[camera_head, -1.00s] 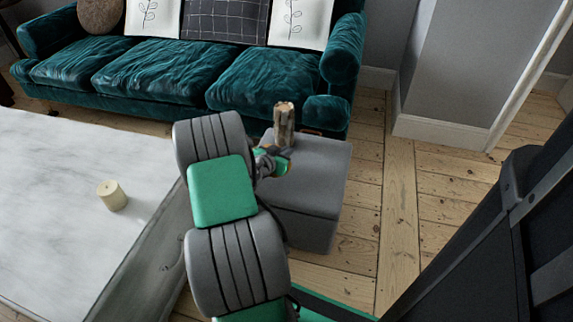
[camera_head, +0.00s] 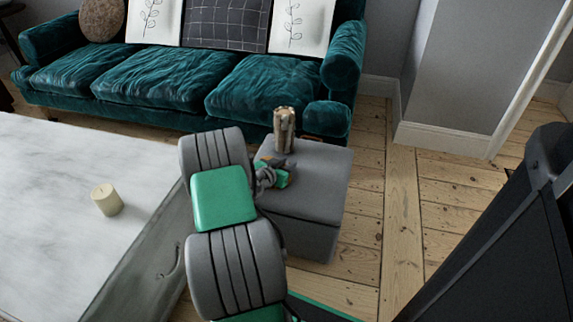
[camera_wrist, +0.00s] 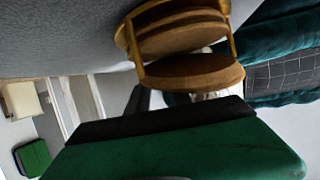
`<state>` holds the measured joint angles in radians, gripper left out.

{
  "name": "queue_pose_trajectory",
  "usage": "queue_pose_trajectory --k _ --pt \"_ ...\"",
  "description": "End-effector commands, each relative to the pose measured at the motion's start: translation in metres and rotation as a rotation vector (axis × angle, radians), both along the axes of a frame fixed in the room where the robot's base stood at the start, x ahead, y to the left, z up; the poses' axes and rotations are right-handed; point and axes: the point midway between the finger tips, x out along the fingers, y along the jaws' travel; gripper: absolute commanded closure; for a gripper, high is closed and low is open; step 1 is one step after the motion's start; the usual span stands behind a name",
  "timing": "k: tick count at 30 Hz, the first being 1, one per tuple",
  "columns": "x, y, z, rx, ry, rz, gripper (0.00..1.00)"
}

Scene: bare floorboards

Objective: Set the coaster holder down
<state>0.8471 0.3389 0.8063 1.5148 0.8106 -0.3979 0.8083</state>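The coaster holder (camera_head: 284,130) stands upright near the back of a grey ottoman (camera_head: 312,208). In the head view it looks like a tall wooden stack. In the wrist view the holder (camera_wrist: 190,45) shows round brown wooden discs in a golden frame, against the grey surface at the top. My gripper (camera_head: 276,166) is low over the ottoman, in front of the holder. A small gap shows between them in the head view. The finger opening is too small and partly hidden to judge. Green and dark gripper parts fill the lower wrist view.
A green velvet sofa (camera_head: 180,85) with cushions stands behind the ottoman. A marble-topped table (camera_head: 60,190) with a cream candle (camera_head: 107,199) is at left. A small brown thing (camera_head: 312,138) shows at the ottoman's back edge. Floorboards (camera_head: 400,200) at right are clear.

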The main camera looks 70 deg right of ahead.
Motion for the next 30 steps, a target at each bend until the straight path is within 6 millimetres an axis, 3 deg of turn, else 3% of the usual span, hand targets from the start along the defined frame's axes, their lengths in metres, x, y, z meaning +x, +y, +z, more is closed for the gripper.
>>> queue_pose_trajectory --k 8,11,21,28,30 --pt "0.001 0.002 0.004 0.001 0.000 0.001 0.73" --pt "0.003 0.016 0.012 0.001 0.002 0.004 0.73" --pt "0.010 0.093 0.044 0.000 0.000 0.005 0.73" --pt "0.010 0.111 0.049 0.001 0.001 0.000 0.73" --pt "0.020 0.118 0.052 0.031 0.000 0.014 0.73"
